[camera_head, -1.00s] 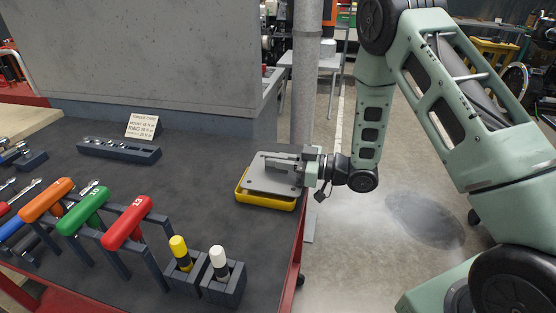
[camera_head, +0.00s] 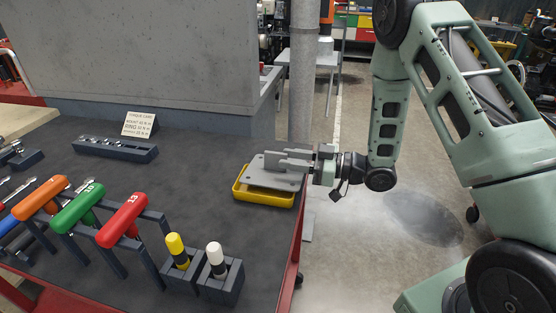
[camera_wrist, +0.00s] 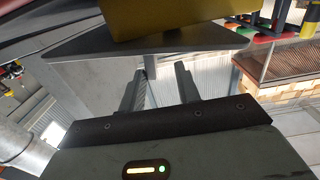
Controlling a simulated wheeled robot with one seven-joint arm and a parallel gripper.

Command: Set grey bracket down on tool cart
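The grey bracket (camera_head: 258,176) is a flat plate lying over a shallow yellow tray (camera_head: 266,200), near the right edge of the dark-topped tool cart (camera_head: 205,200). My gripper (camera_head: 292,158) is at the bracket's right side, its fingers over the plate. In the wrist view my gripper (camera_wrist: 160,75) has its two fingers apart, with a clear gap and nothing between them. A grey plate, apparently the bracket (camera_wrist: 150,42), is just beyond the fingertips, against the yellow tray (camera_wrist: 170,18). Whether the fingers touch the bracket is hard to tell.
Yellow and white capped markers (camera_head: 217,262) stand in dark holders at the front. Red, green and orange handled tools (camera_head: 122,220) hang on a rack to the left. A grey pole (camera_head: 303,80) rises behind the cart.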

